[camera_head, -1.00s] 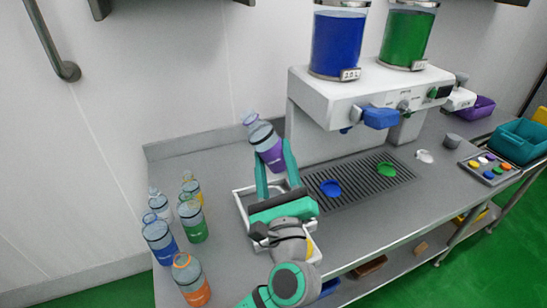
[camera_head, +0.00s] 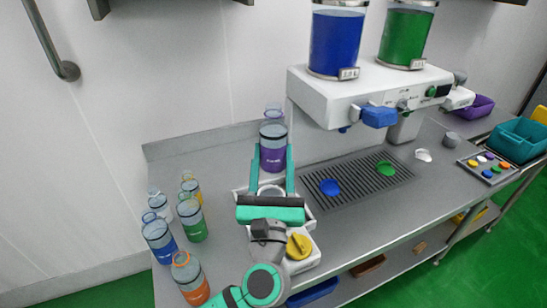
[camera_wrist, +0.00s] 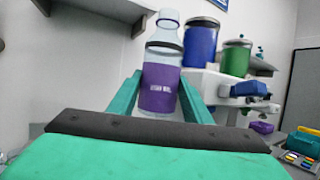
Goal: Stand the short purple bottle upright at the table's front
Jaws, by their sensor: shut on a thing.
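The short purple bottle (camera_head: 273,147) has a clear upper part, a dark band and a purple lower part. My gripper (camera_head: 273,170) is shut on its lower part, with one teal finger on each side. The bottle is close to upright in the head view, above the white tray-like frame on the table (camera_head: 225,254). In the wrist view the bottle (camera_wrist: 161,75) stands between the fingers (camera_wrist: 160,95), leaning only slightly.
Several bottles stand at the table's left, among them a blue one (camera_head: 160,240), a green one (camera_head: 192,220) and an orange one (camera_head: 189,277). The dispenser (camera_head: 340,95) stands behind a drip grate (camera_head: 345,198) holding blue and green lids. Bare table lies between the bottles and the white frame.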

